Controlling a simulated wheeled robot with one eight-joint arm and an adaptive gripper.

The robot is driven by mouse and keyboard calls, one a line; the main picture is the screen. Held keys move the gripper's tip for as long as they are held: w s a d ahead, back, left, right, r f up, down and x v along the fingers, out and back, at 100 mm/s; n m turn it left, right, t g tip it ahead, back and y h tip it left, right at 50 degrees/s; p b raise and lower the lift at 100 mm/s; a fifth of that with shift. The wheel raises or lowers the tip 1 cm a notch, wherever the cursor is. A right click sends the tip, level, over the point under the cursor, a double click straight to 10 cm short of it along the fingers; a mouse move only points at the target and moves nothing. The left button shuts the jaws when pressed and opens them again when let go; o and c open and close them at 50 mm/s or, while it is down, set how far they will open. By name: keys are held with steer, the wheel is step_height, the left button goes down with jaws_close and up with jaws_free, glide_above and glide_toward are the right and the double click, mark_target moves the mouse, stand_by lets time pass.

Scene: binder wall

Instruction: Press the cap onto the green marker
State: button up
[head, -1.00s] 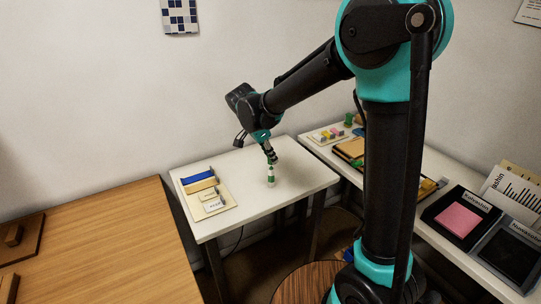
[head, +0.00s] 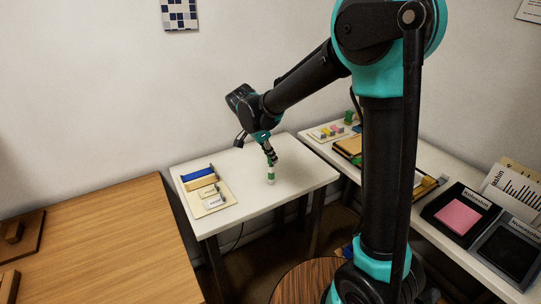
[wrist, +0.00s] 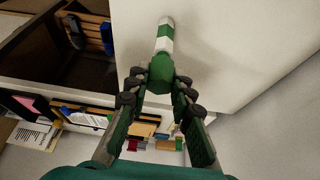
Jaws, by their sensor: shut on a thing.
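The green-and-white marker (head: 271,177) stands about upright on the small white table (head: 305,178) in the head view. In the wrist view the marker (wrist: 163,40) shows white and green bands beyond my fingertips. My gripper (wrist: 160,80) is shut on a dark green cap (wrist: 161,67), which lines up with the marker and appears to touch it. I cannot tell how far the cap sits on the marker. In the head view my gripper (head: 271,158) is just above the marker, and the cap is mostly hidden by the fingers.
A cream board (head: 208,194) with blue and tan pieces and labels lies to the left on the same table. A wooden desk (head: 110,240) stands further left. A side table at right holds trays with a pink pad (head: 459,218). The tabletop around the marker is clear.

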steer(key=shift+f, duration=0.75)
stand_by(0.9)
steer(key=o, duration=0.8)
steer(key=shift+c, duration=0.2)
steer(key=shift+r, duration=0.1)
steer(key=v, duration=1.1)
steer(key=s+d+f+n+y, duration=0.1)
steer(key=s+d+f+n, duration=0.15)
steer(key=d, duration=0.55)
steer(key=s+d+f+n+y, duration=0.1)
steer(key=s+d+f+n, duration=0.2)
steer(key=d, duration=0.6)
steer(key=s+d+f+n+t+y, duration=0.1)
steer(key=s+d+f+n, duration=0.5)
steer(key=s+d+f, duration=0.4)
steer(key=shift+s+d+t+y, duration=0.3)
steer(key=shift+s+t+y, duration=0.1)
steer(key=shift+s, duration=0.3)
